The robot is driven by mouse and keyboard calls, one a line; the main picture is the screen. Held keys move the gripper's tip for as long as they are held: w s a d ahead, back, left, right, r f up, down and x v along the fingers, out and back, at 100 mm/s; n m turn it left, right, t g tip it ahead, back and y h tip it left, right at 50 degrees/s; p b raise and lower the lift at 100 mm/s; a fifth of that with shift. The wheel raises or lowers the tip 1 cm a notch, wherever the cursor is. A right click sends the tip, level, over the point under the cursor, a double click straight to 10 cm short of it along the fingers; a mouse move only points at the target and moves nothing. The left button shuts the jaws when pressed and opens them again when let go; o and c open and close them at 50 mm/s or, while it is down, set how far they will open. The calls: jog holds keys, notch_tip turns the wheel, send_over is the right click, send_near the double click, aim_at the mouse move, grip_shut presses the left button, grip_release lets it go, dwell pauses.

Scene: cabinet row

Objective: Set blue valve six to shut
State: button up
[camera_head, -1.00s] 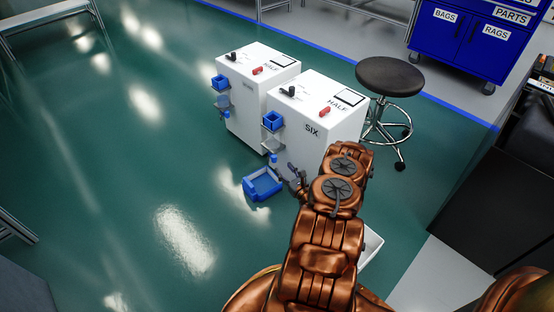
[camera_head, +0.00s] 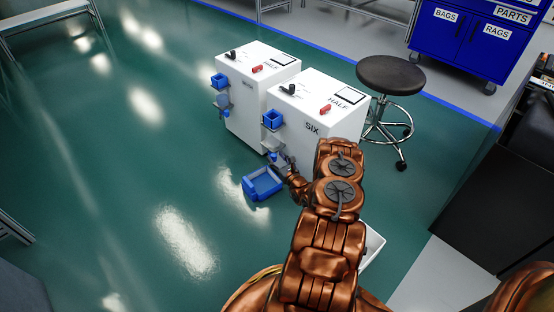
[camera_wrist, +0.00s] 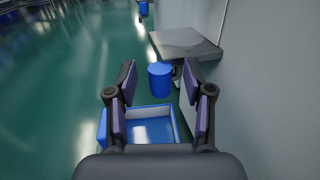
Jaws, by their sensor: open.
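A blue cylindrical knob (camera_wrist: 160,78), which looks like the blue valve, sticks out from the cabinet's front below a grey shelf (camera_wrist: 185,42). In the head view the knob (camera_head: 273,156) is small and its setting cannot be read. My gripper (camera_wrist: 160,84) is open and empty, its fingers on either side of the line to the knob. The knob appears just beyond the fingertips; contact cannot be told.
A blue tray (camera_head: 252,195) lies low in front of the cabinet. A blue bin (camera_head: 272,119) is fixed above the shelf. A red lever (camera_head: 325,109) and black knob (camera_head: 288,89) are on top. A similar cabinet (camera_head: 247,100) stands left, a stool (camera_head: 390,75) right. Green floor is clear at left.

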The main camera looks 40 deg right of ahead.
grip_shut()
dwell(0.4)
jog(key=shift+w+r, duration=0.1)
jog(key=shift+d+r+n+t+y, duration=0.15)
jog(key=shift+d+n+y, duration=0.15)
jog(key=shift+y, duration=0.15)
jog(key=shift+d+f+n+t+y, duration=0.15)
jog(key=shift+n+y, duration=0.15)
jog(key=shift+y, duration=0.15)
jog(key=shift+s+d+n+y+b, duration=0.15)
jog(key=shift+d+n+y+b, duration=0.25)
jog(key=shift+y, duration=0.3)
jog(key=shift+s+d+n+y+b, duration=0.2)
jog(key=shift+n+y, duration=0.3)
jog(key=shift+y, duration=0.2)
grip_release()
jog(key=shift+a, duration=0.1)
